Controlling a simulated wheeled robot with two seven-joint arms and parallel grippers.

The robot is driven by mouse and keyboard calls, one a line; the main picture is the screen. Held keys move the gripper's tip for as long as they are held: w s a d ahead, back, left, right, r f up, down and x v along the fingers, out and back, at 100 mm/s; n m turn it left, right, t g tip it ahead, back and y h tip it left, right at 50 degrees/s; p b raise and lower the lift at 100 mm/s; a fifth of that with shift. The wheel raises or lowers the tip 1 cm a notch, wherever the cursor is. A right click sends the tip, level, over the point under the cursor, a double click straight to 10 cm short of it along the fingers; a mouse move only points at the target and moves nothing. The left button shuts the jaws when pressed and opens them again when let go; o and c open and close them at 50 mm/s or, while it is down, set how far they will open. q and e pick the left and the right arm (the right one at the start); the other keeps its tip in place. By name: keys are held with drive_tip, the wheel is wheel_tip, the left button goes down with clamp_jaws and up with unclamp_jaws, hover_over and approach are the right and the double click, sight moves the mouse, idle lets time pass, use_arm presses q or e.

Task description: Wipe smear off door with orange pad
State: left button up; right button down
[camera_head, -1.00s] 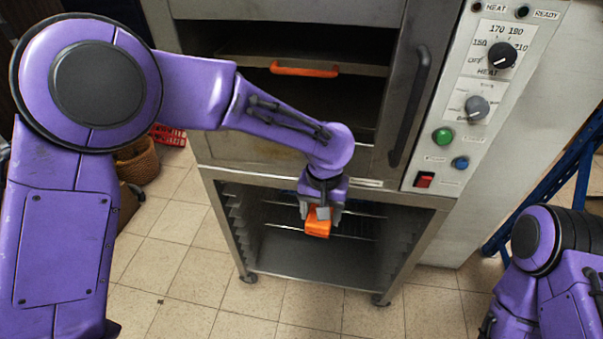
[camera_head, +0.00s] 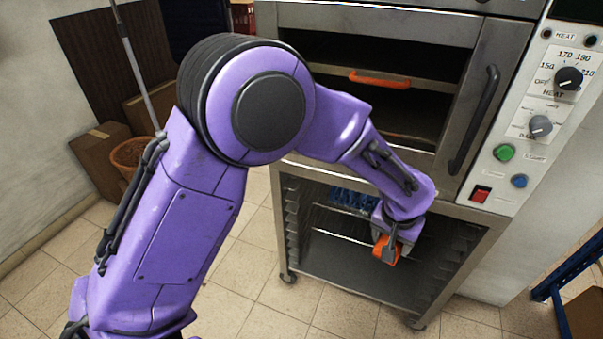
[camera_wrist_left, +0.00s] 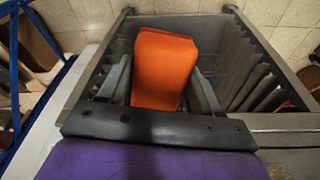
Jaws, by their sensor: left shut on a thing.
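My left gripper (camera_head: 384,246) is shut on the orange pad (camera_head: 388,250), low in front of the open stand under the oven. In the left wrist view the orange pad (camera_wrist_left: 165,66) sits between the two grey fingers. The steel oven front carries a dark upright bar handle (camera_head: 473,120) on the right, beside the dark chamber opening. I cannot make out a smear on it, and my left arm hides part of the lower front. My right gripper is out of view.
An orange handle (camera_head: 380,78) crosses the oven chamber. A control panel with knobs (camera_head: 568,78) and buttons is at the right. The stand (camera_head: 340,258) has side runners and blue items inside. Cardboard boxes (camera_head: 97,158) and a basket (camera_head: 130,152) stand at the left. Tiled floor is clear in front.

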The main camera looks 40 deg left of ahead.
use_arm(q)
drive_tip(key=w+a+r+t+h+b, duration=0.1)
drive_tip(key=w+a+t, duration=0.2)
drive_tip(key=a+t, duration=0.3)
drive_tip(key=w+a+r+t+b, duration=0.1)
drive_tip(key=w+a+t, duration=0.25)
drive_tip(key=a, duration=0.35)
drive_tip(key=s+a+r+n+t+y, duration=0.2)
drive_tip(key=a+t+y, duration=0.1)
drive_tip(key=a, duration=0.4)
drive_tip(key=s+a+r+n+t+y, duration=0.2)
drive_tip(key=a+r+t, duration=0.1)
drive_tip(key=a, duration=0.4)
drive_tip(key=shift+f+x, duration=0.2)
drive_tip(key=shift+x, duration=1.2)
drive_tip(key=shift+f+x, duration=0.15)
drive_tip(key=shift+x, duration=1.25)
drive_tip(key=shift+x, duration=0.95)
